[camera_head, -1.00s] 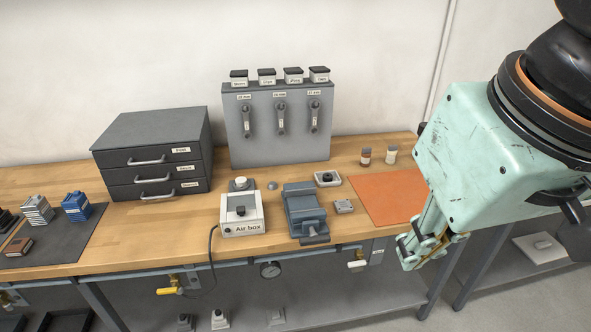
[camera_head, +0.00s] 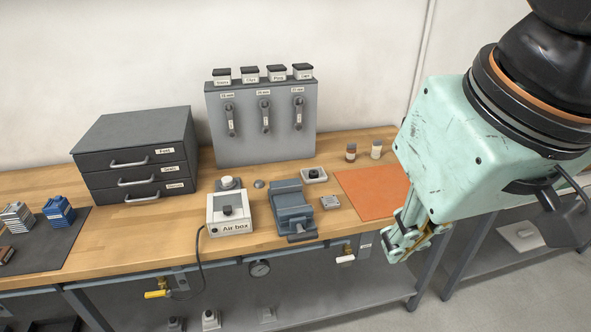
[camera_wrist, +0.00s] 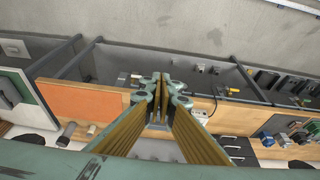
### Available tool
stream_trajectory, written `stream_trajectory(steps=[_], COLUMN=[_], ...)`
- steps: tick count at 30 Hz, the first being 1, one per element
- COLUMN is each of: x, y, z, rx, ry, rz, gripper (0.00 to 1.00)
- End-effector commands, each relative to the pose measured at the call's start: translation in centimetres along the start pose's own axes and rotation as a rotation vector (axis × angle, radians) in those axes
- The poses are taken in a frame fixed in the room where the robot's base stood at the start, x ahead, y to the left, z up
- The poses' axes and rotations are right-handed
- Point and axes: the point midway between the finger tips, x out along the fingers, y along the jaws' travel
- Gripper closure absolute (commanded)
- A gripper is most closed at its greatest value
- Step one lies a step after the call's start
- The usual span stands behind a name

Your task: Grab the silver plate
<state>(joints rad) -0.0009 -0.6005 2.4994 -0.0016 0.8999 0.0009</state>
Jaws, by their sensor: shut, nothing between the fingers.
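A small silver-grey square plate (camera_head: 329,201) lies flat on the wooden bench, between the blue-grey vise (camera_head: 292,210) and the orange mat (camera_head: 372,192). I take it for the silver plate; I cannot pick it out surely in the wrist view. My gripper (camera_head: 397,250) is right of the plate and nearer the camera, by the bench's front edge, pointing down. It is apart from the plate. In the wrist view, the fingers (camera_wrist: 163,82) are together with nothing between them.
An Air box (camera_head: 229,213) stands left of the vise. A grey drawer unit (camera_head: 135,155) and a panel with handles (camera_head: 262,130) stand at the back.

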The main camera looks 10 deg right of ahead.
Motion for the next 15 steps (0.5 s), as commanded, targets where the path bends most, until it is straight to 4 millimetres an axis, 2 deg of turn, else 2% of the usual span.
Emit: stream_trajectory(steps=[9, 15], x=[0.00, 0.00], y=[0.00, 0.00], z=[0.00, 0.00], rx=[0.000, 0.000], ry=[0.000, 0.000], rz=[0.000, 0.000], gripper=[1.00, 0.83])
